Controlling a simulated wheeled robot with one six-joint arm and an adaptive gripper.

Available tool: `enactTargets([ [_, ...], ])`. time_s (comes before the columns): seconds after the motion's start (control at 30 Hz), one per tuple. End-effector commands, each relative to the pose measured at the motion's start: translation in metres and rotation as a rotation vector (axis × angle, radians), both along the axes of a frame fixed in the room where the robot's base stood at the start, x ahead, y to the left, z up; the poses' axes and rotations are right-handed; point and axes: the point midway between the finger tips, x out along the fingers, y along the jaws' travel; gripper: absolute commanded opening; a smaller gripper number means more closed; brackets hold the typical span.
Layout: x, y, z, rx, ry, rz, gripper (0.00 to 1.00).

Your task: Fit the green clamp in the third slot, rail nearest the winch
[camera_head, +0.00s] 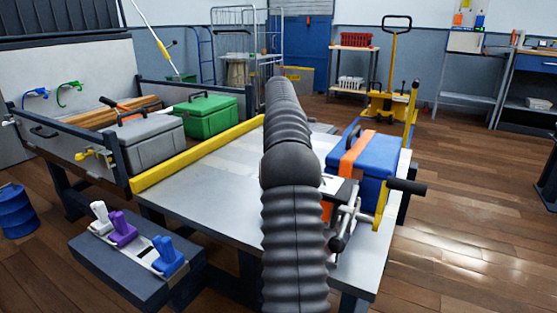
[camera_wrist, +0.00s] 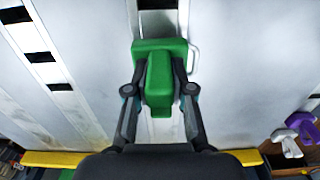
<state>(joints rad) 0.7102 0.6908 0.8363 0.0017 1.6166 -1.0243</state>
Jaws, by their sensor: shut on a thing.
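My gripper (camera_wrist: 159,80) is shut on the green clamp (camera_wrist: 160,52) in the wrist view. The clamp is over a pale rail (camera_wrist: 184,10) with dark slots, partly hidden behind it; I cannot tell whether it touches the rail. A second rail (camera_wrist: 50,72) with several dark slots runs along the left of that view. In the head view my arm hides the gripper, the clamp and most of the rails. The winch (camera_head: 345,228), metal with a dark handle, is at the table's right edge, beside a blue case (camera_head: 377,172) with an orange strap (camera_head: 355,158).
A grey holder (camera_head: 130,262) at the front left bears white (camera_head: 101,214), purple (camera_head: 121,230) and blue (camera_head: 167,258) clamps. A yellow bar (camera_head: 190,160) separates the bare table (camera_head: 195,190) from grey (camera_head: 150,140) and green (camera_head: 207,115) cases.

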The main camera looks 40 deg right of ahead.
Motion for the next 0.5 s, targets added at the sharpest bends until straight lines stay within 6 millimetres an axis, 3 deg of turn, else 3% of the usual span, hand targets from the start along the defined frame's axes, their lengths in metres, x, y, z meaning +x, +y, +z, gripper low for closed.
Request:
enactTargets([
  [0.5,0.0001,0.0,-0.0105,-0.002,-0.002,0.0,0.0],
])
